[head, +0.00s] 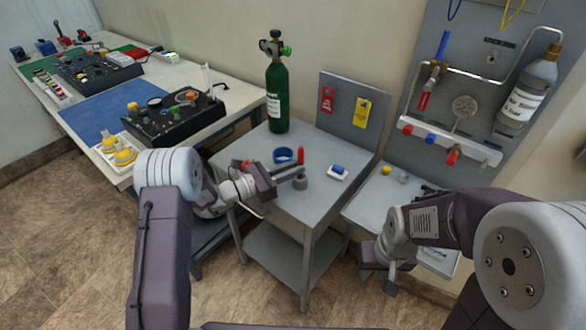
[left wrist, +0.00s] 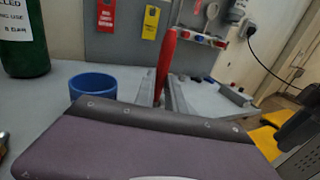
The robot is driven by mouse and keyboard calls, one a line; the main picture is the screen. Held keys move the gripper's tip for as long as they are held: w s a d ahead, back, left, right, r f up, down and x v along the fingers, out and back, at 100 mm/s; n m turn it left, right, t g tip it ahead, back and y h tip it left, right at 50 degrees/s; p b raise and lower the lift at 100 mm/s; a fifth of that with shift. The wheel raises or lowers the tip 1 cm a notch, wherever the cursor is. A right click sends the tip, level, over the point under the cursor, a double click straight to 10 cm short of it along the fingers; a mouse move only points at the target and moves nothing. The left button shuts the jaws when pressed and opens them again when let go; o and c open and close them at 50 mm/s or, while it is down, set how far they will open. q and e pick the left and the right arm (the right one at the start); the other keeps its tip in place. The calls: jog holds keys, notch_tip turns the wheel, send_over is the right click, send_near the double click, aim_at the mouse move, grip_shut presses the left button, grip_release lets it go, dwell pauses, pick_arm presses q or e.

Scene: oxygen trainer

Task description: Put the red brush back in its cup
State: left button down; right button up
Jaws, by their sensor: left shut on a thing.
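The red brush (head: 300,155) is upright at my left gripper (head: 292,172). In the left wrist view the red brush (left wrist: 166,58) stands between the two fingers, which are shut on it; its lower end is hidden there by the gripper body. The blue cup (head: 284,155) stands on the grey side table just behind and left of the brush. The blue cup also shows in the left wrist view (left wrist: 92,84), left of the brush and apart from it. My right gripper (head: 385,264) hangs low at the right; its finger gap is unclear.
The grey side table (head: 310,206) holds a green cylinder (head: 277,98) at the back and a white pad with a blue block (head: 338,172) at the right. An upright board with red and yellow tags (head: 345,112) closes off its back. A long bench stands left.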

pick_arm(q)
jog(key=c, duration=1.4)
grip_release()
